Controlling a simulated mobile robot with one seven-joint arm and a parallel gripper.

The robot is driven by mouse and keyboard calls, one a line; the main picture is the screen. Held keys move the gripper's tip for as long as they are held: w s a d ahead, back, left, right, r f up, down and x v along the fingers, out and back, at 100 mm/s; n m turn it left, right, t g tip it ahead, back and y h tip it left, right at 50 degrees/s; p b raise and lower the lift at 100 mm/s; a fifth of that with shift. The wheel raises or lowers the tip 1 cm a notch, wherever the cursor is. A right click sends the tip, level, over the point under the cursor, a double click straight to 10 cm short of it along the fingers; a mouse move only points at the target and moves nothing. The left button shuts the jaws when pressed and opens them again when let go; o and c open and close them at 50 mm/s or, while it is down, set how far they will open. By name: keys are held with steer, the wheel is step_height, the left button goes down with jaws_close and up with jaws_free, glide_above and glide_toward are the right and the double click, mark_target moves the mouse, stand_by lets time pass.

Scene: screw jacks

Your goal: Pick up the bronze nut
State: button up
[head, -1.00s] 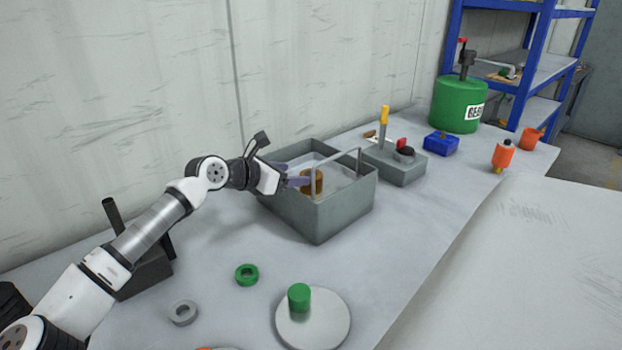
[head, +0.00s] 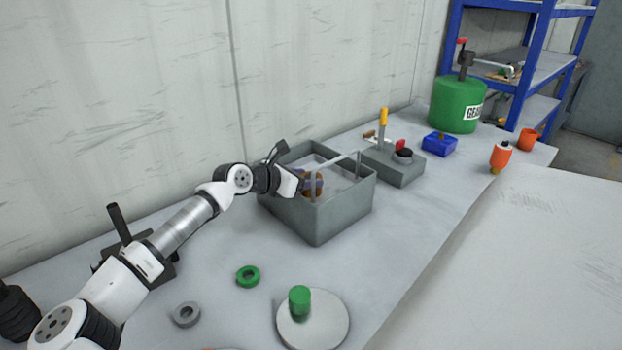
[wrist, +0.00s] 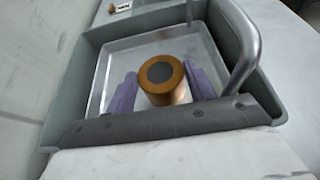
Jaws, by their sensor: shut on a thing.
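The bronze nut (wrist: 162,78) is a short orange-brown cylinder with a dark round centre on top. It is inside the grey metal bin (head: 330,217), and in the head view the nut (head: 317,184) is partly hidden by my fingers and the bin's handle. My gripper (wrist: 162,88) reaches over the bin's near-left side, with one purple finger on each side of the nut. It is shut on the nut. In the head view my gripper (head: 308,183) is low at the bin's rim. I cannot tell whether the nut touches the tray floor (wrist: 112,70).
A bar handle (wrist: 243,52) rises over the bin beside my gripper. A grey block with a yellow-topped rod (head: 392,166) stands right of the bin. A green ring (head: 248,276), grey ring (head: 185,314) and white disc (head: 325,335) with a green cylinder (head: 299,299) lie in front.

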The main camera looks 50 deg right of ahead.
steer(key=shift+r, duration=0.1)
jaws_close()
step_height(320, 180, up, 20)
steer(key=b, duration=0.3)
steer(key=shift+b, duration=0.35)
